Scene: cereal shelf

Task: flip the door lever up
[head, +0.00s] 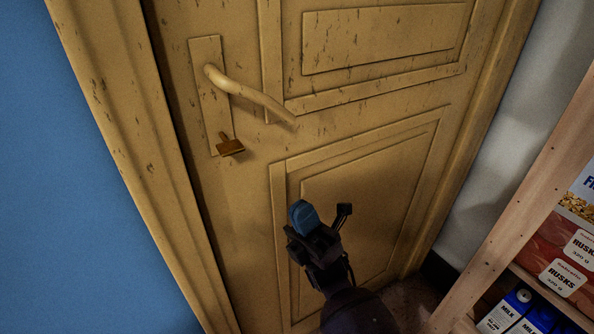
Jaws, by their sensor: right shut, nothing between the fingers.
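The door lever (248,94) is a worn yellow handle on a tall backplate near the door's left edge. It slopes down to the right from its pivot. A small brown key or latch piece (229,146) sticks out below it on the same plate. My right gripper (322,211) is in front of the door's lower panel, below and to the right of the lever, apart from it. It is shut and empty, with a blue fingertip showing. My left gripper is not in view.
The yellow door (375,100) fills the middle and looks closed in its frame (130,130). A blue wall (75,190) is on the left. A wooden shelf (525,205) with rusks packs (565,275) and milk cartons (507,311) stands at the right.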

